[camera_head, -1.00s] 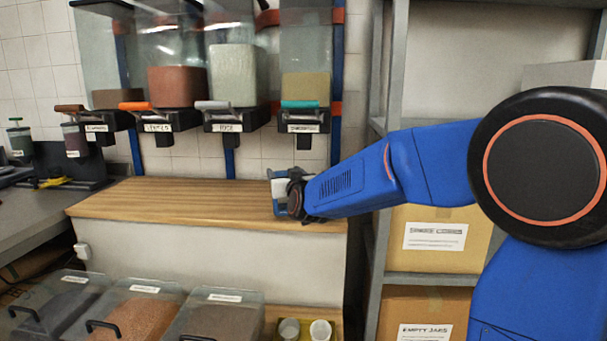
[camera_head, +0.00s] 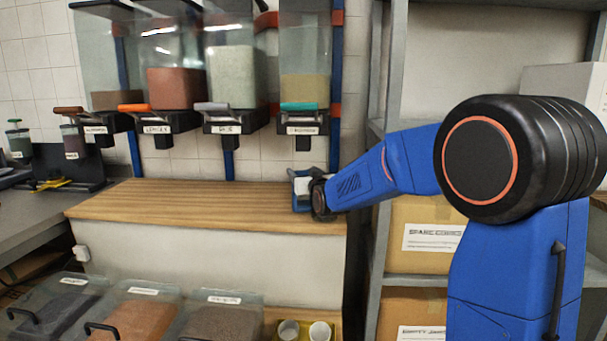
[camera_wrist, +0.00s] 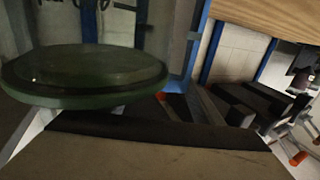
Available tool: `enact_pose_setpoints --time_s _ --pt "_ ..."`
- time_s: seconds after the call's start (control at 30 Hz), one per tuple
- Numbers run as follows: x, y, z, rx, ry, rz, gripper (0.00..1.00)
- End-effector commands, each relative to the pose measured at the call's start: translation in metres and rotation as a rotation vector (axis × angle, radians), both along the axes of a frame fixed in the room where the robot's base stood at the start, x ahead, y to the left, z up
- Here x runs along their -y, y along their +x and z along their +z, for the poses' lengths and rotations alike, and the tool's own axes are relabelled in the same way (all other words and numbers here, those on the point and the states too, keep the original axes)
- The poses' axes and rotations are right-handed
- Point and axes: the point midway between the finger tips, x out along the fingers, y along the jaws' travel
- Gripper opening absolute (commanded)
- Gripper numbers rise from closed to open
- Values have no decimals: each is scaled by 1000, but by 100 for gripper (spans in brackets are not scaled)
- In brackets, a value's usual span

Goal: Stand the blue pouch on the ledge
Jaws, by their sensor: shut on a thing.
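My gripper (camera_head: 306,191) is shut on a small blue thing with a pale middle, which looks like the blue pouch (camera_head: 299,186). It is at the right end of the wooden ledge (camera_head: 180,204) in the head view. My gripper's dark wrist hides part of the pouch, and I cannot tell whether the pouch touches the ledge. In the wrist view the ledge (camera_wrist: 275,17) shows at the top right. A dull brown-grey surface with a dark edge fills the bottom there; I cannot tell what it is.
A dark green disc (camera_wrist: 85,75) is close in the wrist view. Dispensers with handles, one teal (camera_head: 299,106), hang above the ledge. A grey shelf post (camera_head: 390,110) stands right of it. Clear-lidded bins (camera_head: 215,300) stand below. The ledge's middle and left are clear.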

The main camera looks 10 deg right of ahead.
Motion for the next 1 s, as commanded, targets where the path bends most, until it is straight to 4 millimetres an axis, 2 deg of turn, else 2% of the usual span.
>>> enact_pose_setpoints --time_s 0.27,0.3,0.37,0.73,0.87,1.0 --pt "0 0 -2 0 0 0 23" --pt "0 0 -2 1 0 0 68" --pt "0 0 -2 1 0 0 80" --pt "0 -1 1 1 0 0 80" --pt "1 -14 2 2 0 0 80" --pt "2 -37 2 2 0 0 80"
